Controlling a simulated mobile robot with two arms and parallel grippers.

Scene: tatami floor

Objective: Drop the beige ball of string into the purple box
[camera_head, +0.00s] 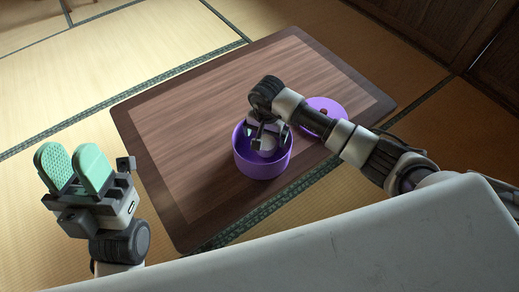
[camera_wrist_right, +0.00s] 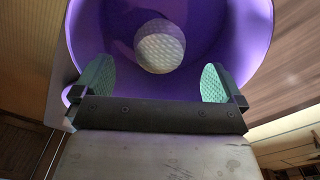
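The purple box (camera_head: 262,168) stands open and upright on the low table; its inside fills much of the right wrist view (camera_wrist_right: 225,40). The beige ball of string (camera_wrist_right: 160,46) is inside the box, near its middle in the wrist view, with clear space between it and both fingers. My right gripper (camera_head: 262,143) points down at the box mouth; in the wrist view its green-padded fingers (camera_wrist_right: 156,84) are wide apart with nothing between them. The ball is hard to make out in the head view behind this gripper. My left gripper (camera_head: 75,168) is open and empty, left of the table.
The purple lid (camera_head: 326,111) with a small brown knob lies on the wooden table (camera_head: 190,110), behind my right forearm. The table's left half is clear. Tatami floor (camera_head: 100,85) surrounds it, and dark wooden panels (camera_head: 440,30) stand at the back right.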

